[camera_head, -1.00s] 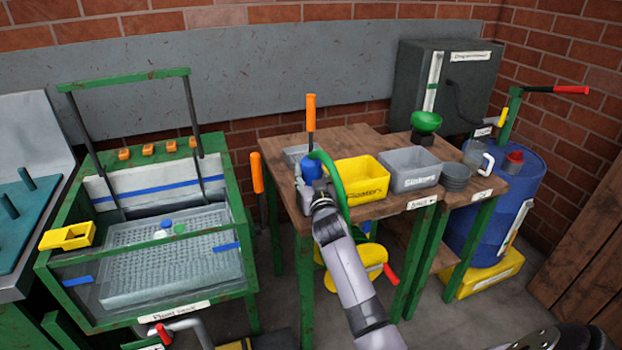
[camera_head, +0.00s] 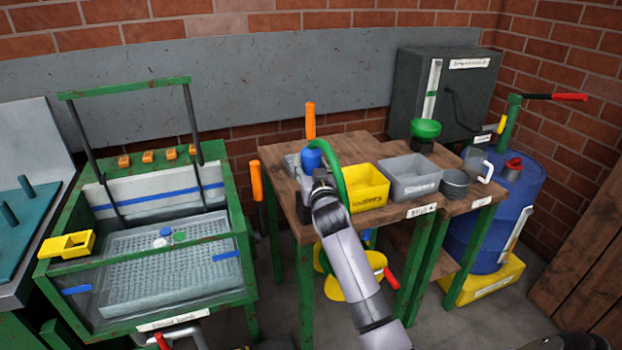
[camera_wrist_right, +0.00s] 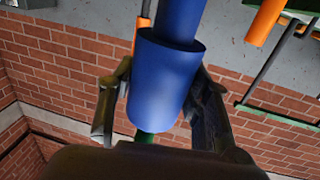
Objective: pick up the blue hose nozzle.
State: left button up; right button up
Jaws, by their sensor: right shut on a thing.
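The blue hose nozzle (camera_head: 312,157) is in the head view above the left part of the wooden table (camera_head: 340,146). In the right wrist view the nozzle (camera_wrist_right: 163,80) fills the space between the two dark fingers. My right gripper (camera_head: 316,179) is shut on it. The green hose (camera_head: 343,180) arches from the nozzle down to the right, beside the yellow bin. The nozzle's lower end is partly hidden by my gripper in the head view. My left gripper is not in view.
A yellow bin (camera_head: 368,199) and a grey bin (camera_head: 412,190) stand right of my gripper. An upright orange handle (camera_head: 310,120) rises just behind the nozzle. A green-framed sink (camera_head: 225,180) stands to the left. A blue barrel (camera_head: 512,215) stands at the right.

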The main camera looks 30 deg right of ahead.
notch_tip(320, 180, up, 15)
jog(key=shift+a+f, duration=0.1)
jog(key=o, duration=0.7)
jog(key=c, duration=0.4)
dwell(0.4)
